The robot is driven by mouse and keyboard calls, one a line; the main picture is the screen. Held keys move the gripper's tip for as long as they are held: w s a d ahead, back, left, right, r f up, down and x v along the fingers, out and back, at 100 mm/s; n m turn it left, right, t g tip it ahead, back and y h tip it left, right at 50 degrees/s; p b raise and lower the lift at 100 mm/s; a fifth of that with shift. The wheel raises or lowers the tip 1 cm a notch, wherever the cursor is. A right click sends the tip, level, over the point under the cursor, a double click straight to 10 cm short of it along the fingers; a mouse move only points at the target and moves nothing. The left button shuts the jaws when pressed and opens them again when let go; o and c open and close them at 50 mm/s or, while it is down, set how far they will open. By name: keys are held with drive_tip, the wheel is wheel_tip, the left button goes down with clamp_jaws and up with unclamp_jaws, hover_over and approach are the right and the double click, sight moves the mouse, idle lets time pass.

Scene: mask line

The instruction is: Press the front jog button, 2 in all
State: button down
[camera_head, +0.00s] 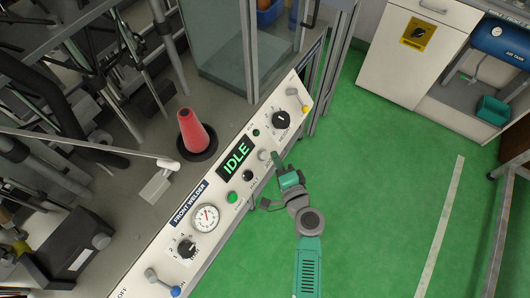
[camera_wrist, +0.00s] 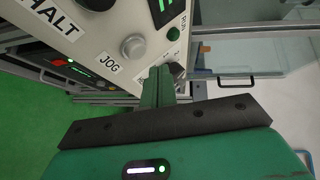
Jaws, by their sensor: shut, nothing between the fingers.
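The front jog button is a round pale grey cap on the white sloped panel of the front welder. It shows in the head view (camera_head: 264,155) and in the wrist view (camera_wrist: 133,46), above the printed JOG label. My gripper (camera_head: 276,158) is shut and empty, with its fingertips close to the jog button on its right in the head view. In the wrist view the closed green fingers (camera_wrist: 159,85) lie just below and right of the button. I cannot tell how large the gap is. The display (camera_head: 237,158) reads IDLE in green.
A black button (camera_head: 247,175), a green button (camera_head: 232,197), a gauge (camera_head: 206,218) and dark knobs (camera_head: 281,119) share the panel. A lever with a yellow tip (camera_head: 304,108) is at its upper end. A red cone (camera_head: 193,128) stands behind. Green floor (camera_head: 400,150) is open to the right.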

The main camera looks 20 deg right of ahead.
drive_tip(key=shift+s+d+r+p, duration=0.7)
drive_tip(key=shift+s+d+r, duration=0.15)
drive_tip(key=shift+s+r, duration=0.25)
drive_tip(key=shift+w, duration=0.1)
drive_tip(key=w+a+r+n+t+y, duration=0.15)
drive_tip(key=a+r+n, duration=0.25)
drive_tip(key=r, duration=0.7)
drive_tip(key=w+a+r+n, duration=0.2)
drive_tip(key=a+r+n, duration=0.25)
drive_tip(key=r, duration=0.75)
drive_tip(key=w+a+r+n+t+y, duration=0.1)
drive_tip(key=a+r+n, duration=0.35)
drive_tip(key=r, duration=0.65)
drive_tip(key=s+a+r+n+t+h, duration=0.1)
drive_tip(key=s+r+t, duration=0.1)
drive_tip(key=s+r, duration=0.45)
drive_tip(key=s+a+r+n+t+h, duration=0.15)
drive_tip(key=s+r, duration=0.25)
drive_tip(key=r, duration=0.6)
drive_tip(key=s+a+r+n+t+h, duration=0.1)
drive_tip(key=s+a+r+t, duration=0.15)
drive_tip(key=s+r, duration=0.5)
wheel_tip(320, 180, up, 35)
drive_tip(key=w+p, duration=0.2)
drive_tip(key=p, duration=3.2)
drive_tip(key=shift+w+d+r+p, duration=0.2)
drive_tip(key=shift+w+d+p, duration=0.1)
drive_tip(key=shift+d, duration=0.15)
